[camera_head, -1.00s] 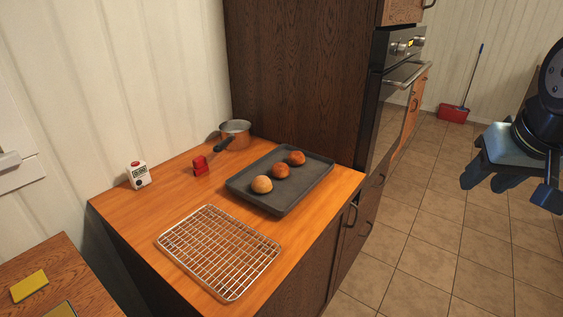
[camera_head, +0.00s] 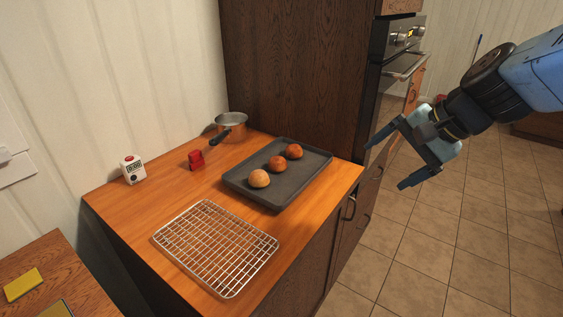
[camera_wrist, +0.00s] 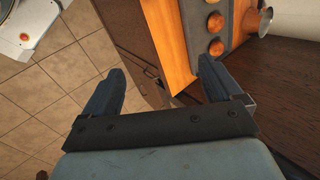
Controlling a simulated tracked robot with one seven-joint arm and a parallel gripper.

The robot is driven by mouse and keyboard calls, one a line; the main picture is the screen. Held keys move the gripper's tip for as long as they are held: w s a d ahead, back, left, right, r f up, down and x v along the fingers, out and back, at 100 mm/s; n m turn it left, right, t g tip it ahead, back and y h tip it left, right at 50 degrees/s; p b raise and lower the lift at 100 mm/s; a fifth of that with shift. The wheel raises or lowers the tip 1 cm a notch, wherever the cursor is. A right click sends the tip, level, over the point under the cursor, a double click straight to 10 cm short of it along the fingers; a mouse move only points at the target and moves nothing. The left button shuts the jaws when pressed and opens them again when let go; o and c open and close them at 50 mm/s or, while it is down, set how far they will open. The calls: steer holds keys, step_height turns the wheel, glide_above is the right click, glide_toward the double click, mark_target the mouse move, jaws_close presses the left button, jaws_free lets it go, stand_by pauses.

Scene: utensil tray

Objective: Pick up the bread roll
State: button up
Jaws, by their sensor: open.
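Three bread rolls lie in a row on a dark baking tray (camera_head: 283,199) on the wooden counter. The near roll (camera_head: 259,178) is paler; the middle roll (camera_head: 277,163) and the far roll (camera_head: 293,151) are browner. In the wrist view the rolls show small near the top, one of them the middle roll (camera_wrist: 215,22), on the tray (camera_wrist: 232,28). My gripper (camera_head: 386,160) is open and empty, to the right of the tray and beyond the counter's edge. Its two fingers are wide apart in the wrist view (camera_wrist: 160,85).
A wire cooling rack (camera_head: 217,247) lies at the counter's front. A timer (camera_head: 133,170), a red object (camera_head: 196,160) and a saucepan (camera_head: 231,125) stand behind. A tall dark cabinet (camera_head: 292,75) with an oven borders the counter. Tiled floor (camera_head: 450,240) lies open at right.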

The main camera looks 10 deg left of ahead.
steer(key=w+a+f+m+y, duration=0.4)
steer(key=w+a+m, duration=0.4)
steer(key=a+m, duration=0.15)
steer(key=m+t+y, duration=0.1)
steer(key=m+t, duration=0.1)
steer(key=m, duration=0.5)
glide_toward(283, 162)
steer(key=x, duration=0.5)
steer(key=shift+s+a, duration=0.1)
steer(key=shift+a, duration=0.15)
steer(key=shift+w+x, duration=0.1)
steer(key=shift+x, duration=1.25)
steer(key=shift+w+x, duration=0.15)
steer(key=shift+x, duration=1.15)
steer(key=shift+d, duration=0.1)
steer(key=shift+c, duration=0.3)
steer(key=c, duration=1)
